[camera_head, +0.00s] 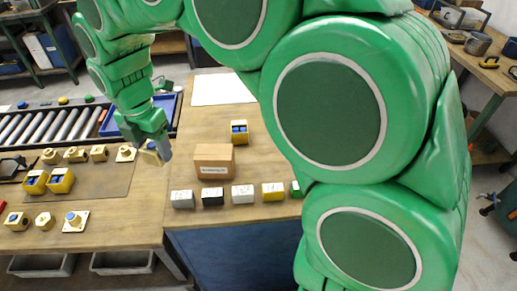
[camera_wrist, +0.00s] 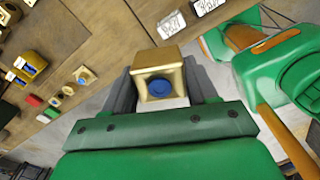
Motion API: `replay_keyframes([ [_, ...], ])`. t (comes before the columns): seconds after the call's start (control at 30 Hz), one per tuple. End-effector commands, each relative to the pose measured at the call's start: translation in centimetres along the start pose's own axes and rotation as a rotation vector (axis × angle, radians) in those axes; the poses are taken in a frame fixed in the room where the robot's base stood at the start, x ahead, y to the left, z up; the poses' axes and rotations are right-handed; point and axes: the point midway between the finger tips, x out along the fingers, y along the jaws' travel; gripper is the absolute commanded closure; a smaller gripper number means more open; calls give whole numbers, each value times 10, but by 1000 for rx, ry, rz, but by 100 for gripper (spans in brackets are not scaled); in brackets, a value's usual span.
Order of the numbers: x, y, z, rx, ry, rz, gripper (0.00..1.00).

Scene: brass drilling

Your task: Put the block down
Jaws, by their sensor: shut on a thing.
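My gripper (camera_head: 154,149) is shut on a brass-coloured block (camera_wrist: 158,57) with a round blue feature on its face. In the wrist view the block sits between the two grey fingers, one on each side of it. In the head view my gripper hangs over the wooden workbench (camera_head: 148,213), left of the cardboard box, and only a small yellowish part of the block shows. I cannot tell how far the block is above the bench.
A cardboard box (camera_head: 214,160) and a yellow bin (camera_head: 239,132) stand right of my gripper. Several small coloured blocks line the front edge. Brass parts (camera_head: 77,154) and yellow bins (camera_head: 60,180) are at left. A blue tray (camera_head: 172,103) lies behind. Bare wood shows left of the box.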

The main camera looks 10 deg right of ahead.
Motion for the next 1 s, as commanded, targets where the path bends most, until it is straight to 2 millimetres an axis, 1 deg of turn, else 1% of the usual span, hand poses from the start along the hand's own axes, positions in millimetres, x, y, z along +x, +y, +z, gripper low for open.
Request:
replay_keyframes([
  [0.03, -1, -9, 10, 33, 0, 1, 100],
  [0.2, 0, -39, 37, 141, 2, -3, 100],
  [0.5, -2, -94, 77, 328, 0, 1, 100],
  [0.7, -1, -133, 98, 451, 1, -1, 100],
  [1.0, -2, -191, 122, 636, 0, 3, 100],
])
